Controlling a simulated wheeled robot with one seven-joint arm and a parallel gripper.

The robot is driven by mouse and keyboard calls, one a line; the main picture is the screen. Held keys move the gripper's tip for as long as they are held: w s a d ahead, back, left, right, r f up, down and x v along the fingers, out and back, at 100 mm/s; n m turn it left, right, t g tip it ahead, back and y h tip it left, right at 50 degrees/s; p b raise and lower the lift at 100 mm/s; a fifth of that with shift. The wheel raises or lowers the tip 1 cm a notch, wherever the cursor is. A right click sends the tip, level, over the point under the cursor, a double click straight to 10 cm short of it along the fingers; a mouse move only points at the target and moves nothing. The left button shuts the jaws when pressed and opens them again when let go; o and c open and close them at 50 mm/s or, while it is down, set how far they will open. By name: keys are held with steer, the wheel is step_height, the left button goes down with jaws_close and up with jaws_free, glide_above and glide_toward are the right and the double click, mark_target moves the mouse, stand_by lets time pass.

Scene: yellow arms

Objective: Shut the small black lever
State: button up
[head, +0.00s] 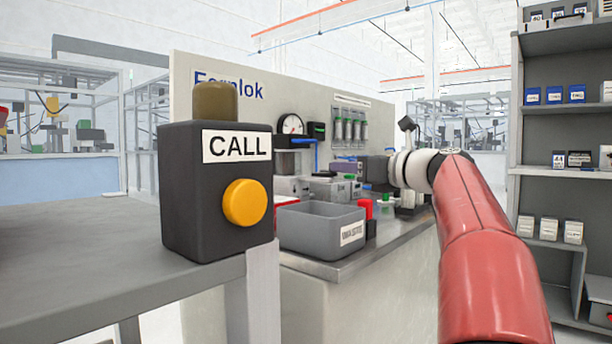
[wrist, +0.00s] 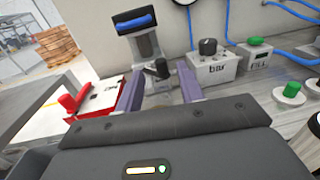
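A small black lever or knob (wrist: 159,69) shows between my fingers in the wrist view, at the foot of a grey upright. My gripper (wrist: 158,80) is open, with its two grey-purple fingers apart on either side of it; I cannot tell whether they touch it. A larger black handle with a blue strip (wrist: 137,22) stands above, beyond the fingertips. In the head view my red arm reaches over the bench and my gripper (head: 372,168) is partly hidden among the fixtures. The small lever cannot be made out there.
A grey box with a black knob (wrist: 208,47) and a box with a green button (wrist: 256,41) stand right of my fingers. A red tray (wrist: 98,103) lies left. A grey bin (head: 320,230) and a black CALL box (head: 190,200) stand nearer in the head view.

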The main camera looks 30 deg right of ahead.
steer(key=x, duration=0.7)
steer(key=shift+p, duration=0.45)
steer(key=shift+d, duration=0.1)
jaws_close()
